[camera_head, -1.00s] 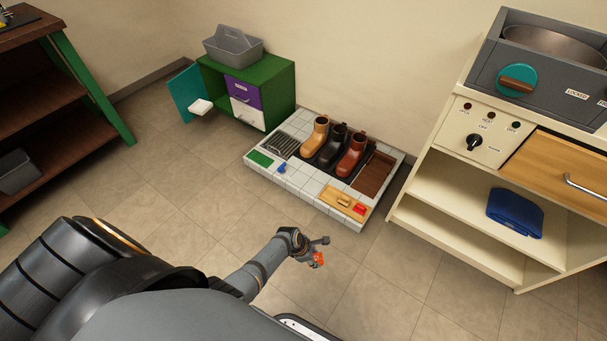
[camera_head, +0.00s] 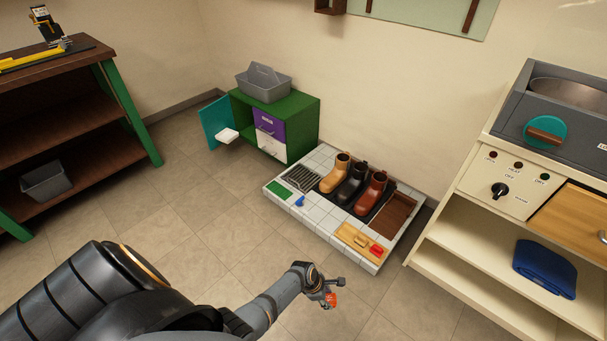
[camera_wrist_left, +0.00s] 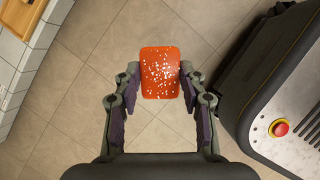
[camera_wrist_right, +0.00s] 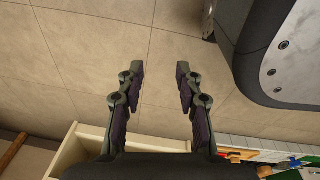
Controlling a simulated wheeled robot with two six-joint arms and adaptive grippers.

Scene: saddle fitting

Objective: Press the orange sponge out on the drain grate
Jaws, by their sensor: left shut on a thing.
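The orange sponge (camera_wrist_left: 160,72), dotted with white specks, is held between the fingertips of my left gripper (camera_wrist_left: 160,80) in the left wrist view. In the head view the sponge (camera_head: 331,299) shows small at the end of the left gripper (camera_head: 326,287), over the floor in front of the tiled platform. The drain grate (camera_head: 302,178) is a dark slatted panel at the back left of that platform, with nothing on it. My right gripper (camera_wrist_right: 160,82) is open and empty in the right wrist view and is outside the head view.
The white-tiled platform (camera_head: 322,222) bears several boots, a green pad (camera_head: 282,188), a brown tray (camera_head: 396,212) and a wooden board (camera_head: 357,240). A green cabinet (camera_head: 305,127) with an open teal door stands behind left. A cream bench (camera_head: 468,258) stands right. Floor between is clear.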

